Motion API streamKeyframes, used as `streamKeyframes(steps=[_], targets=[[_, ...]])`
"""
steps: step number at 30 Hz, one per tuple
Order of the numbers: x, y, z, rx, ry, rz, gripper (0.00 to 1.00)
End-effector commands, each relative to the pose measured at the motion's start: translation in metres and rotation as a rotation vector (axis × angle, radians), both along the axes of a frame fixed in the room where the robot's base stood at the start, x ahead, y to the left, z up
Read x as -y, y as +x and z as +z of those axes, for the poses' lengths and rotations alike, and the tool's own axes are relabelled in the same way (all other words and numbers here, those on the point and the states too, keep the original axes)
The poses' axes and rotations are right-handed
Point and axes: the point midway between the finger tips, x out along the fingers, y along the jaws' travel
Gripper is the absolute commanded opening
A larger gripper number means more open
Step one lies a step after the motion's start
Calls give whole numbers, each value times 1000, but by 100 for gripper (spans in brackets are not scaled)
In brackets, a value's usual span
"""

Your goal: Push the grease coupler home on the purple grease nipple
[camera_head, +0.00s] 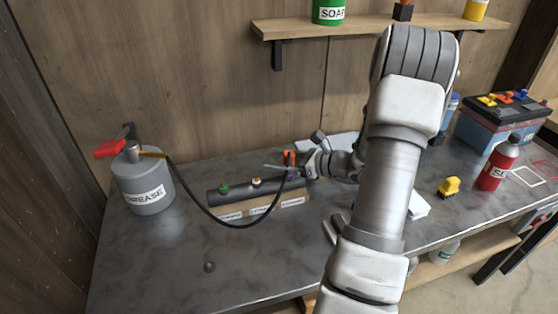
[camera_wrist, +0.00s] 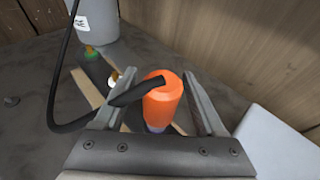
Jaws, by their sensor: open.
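The orange grease coupler (camera_head: 289,158) stands at the right end of a dark bar (camera_head: 240,189), with a black hose (camera_head: 207,213) running from it. In the wrist view the coupler (camera_wrist: 163,104) looks upright, and a sliver of purple (camera_wrist: 156,128) shows under its lower edge. Most of the purple nipple is hidden, so I cannot tell how deep the coupler sits. My gripper (camera_wrist: 137,75) is open, with one finger on each side of the coupler. The left finger is close to the hose; contact is unclear.
Green (camera_head: 223,188) and white-topped (camera_head: 256,182) nipples stand left along the bar. The grey grease can (camera_head: 145,183) is at the left. A red bottle (camera_head: 496,166), yellow item (camera_head: 449,187) and battery (camera_head: 503,125) are at the right. A shelf (camera_head: 350,24) hangs above.

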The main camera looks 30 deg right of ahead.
Motion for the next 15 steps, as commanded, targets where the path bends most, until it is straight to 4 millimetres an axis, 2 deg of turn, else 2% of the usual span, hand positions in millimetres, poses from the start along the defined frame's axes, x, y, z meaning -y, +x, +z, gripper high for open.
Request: streamKeyframes(steps=[5, 15], targets=[[9, -15, 6, -1, -1, -4, 73], [47, -82, 31, 0, -2, -6, 73]])
